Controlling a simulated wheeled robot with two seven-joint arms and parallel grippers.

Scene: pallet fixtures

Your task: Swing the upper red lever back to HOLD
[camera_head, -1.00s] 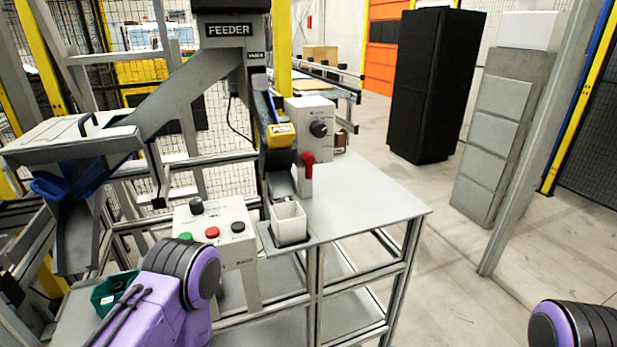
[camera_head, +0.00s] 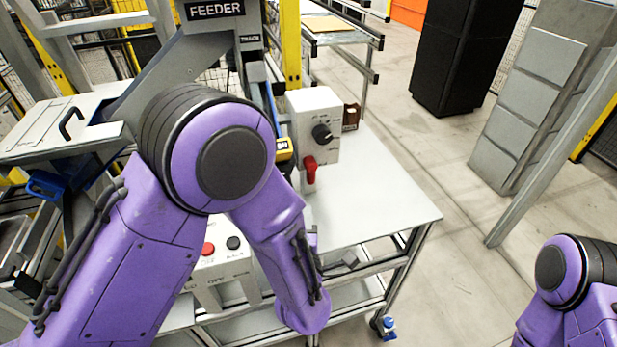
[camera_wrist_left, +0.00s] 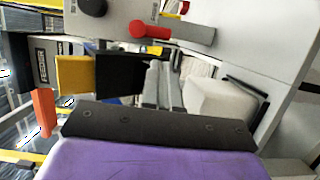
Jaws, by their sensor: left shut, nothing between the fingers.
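The red lever (camera_head: 310,170) sits low on the front of a light grey control box (camera_head: 308,103), below a black knob (camera_head: 322,133). Its handle points roughly down; the lettering is too small to read. It also shows in the left wrist view as a red lever (camera_wrist_left: 148,30) near the top, beside a grey bar. My left gripper (camera_wrist_left: 163,75) appears in the left wrist view with its grey fingers together and empty, below the lever and apart from it. In the head view my left arm crosses in front of the bench, and its fingers are hidden. My right gripper is out of view.
A white bin (camera_wrist_left: 222,103) stands close to the left fingers. A yellow block (camera_wrist_left: 75,73) is on their other side. A button panel (camera_head: 222,265) is partly behind my left arm. The grey tabletop (camera_head: 370,200) right of the lever is clear.

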